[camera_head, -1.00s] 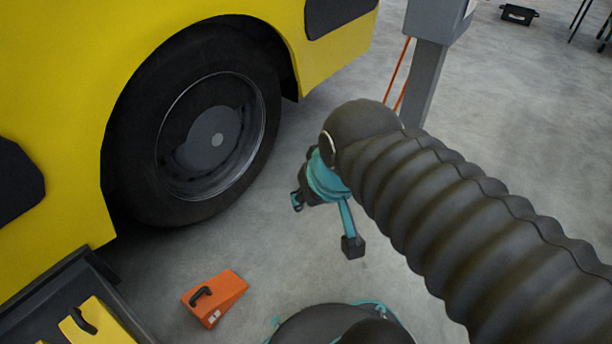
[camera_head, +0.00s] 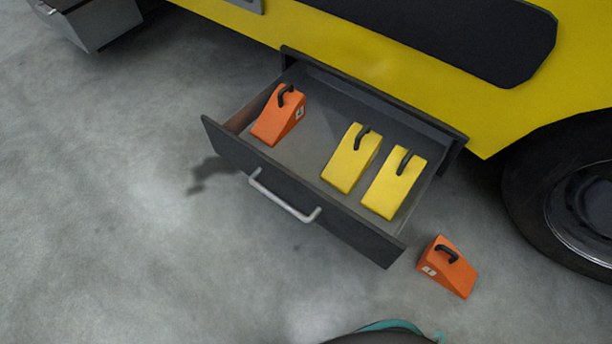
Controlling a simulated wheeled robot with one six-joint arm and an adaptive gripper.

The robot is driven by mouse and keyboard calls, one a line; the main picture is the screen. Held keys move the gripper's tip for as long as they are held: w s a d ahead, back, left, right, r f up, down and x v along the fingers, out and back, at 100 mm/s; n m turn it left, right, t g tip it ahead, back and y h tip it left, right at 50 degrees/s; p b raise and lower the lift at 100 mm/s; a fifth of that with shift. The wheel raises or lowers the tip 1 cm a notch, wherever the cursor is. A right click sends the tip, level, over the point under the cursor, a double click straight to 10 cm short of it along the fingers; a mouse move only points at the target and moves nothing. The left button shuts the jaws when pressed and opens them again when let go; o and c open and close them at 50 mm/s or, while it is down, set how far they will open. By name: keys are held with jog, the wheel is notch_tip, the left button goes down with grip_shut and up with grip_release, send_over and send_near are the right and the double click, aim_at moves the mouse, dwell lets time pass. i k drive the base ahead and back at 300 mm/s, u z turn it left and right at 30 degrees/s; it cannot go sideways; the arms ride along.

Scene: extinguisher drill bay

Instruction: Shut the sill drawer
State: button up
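The sill drawer (camera_head: 230,152) stands pulled out from under the yellow vehicle's side in the head view. It is a dark grey open-topped box with a pale bar handle (camera_head: 284,199) on its front. Inside are an orange wheel chock (camera_head: 273,124) at the left and two yellow chocks, one (camera_head: 347,168) near the middle and one (camera_head: 391,190) at the right. Each has a black grip on top. My gripper is outside the view, so its fingers are hidden.
Another orange chock (camera_head: 455,274) lies on the floor just right of the drawer's front corner, near the black wheel (camera_head: 565,190). A grey box-like unit (camera_head: 98,24) juts out at the upper left. The concrete floor (camera_head: 150,270) before the drawer is clear.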

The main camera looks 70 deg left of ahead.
aim_at(289, 173)
jog(key=u, duration=2.85)
